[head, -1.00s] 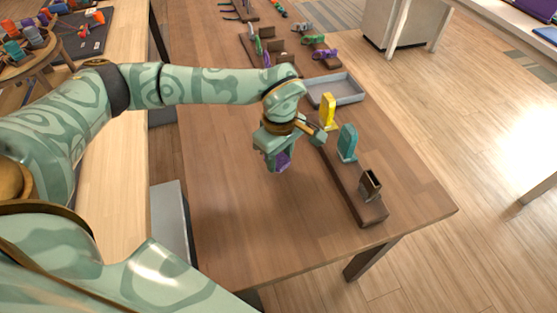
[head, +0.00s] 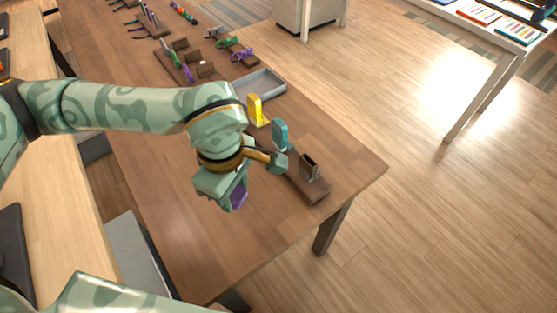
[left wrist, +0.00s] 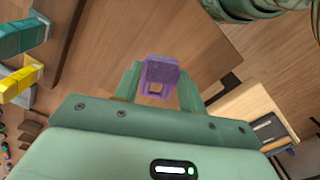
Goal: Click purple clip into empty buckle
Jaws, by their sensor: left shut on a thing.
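The purple clip (left wrist: 161,74) is held between the two fingers of my left gripper (left wrist: 158,92) in the left wrist view. In the head view the left gripper (head: 222,192) hangs over the table's front part, and the purple clip (head: 238,196) shows at its lower right. The empty buckle (head: 310,166) is a dark, open-topped socket at the near right end of a brown strip (head: 316,193). The clip is to the left of the buckle and apart from it. Teal (head: 281,135) and yellow (head: 256,110) clips stand upright farther back along the strip. My right gripper is not in view.
A grey tray (head: 284,92) lies behind the strip. Brown holders (head: 165,65) with coloured cords and clips stand farther back. The wooden table (head: 160,240) is bare in front and left of my gripper. Its right edge runs close beside the strip.

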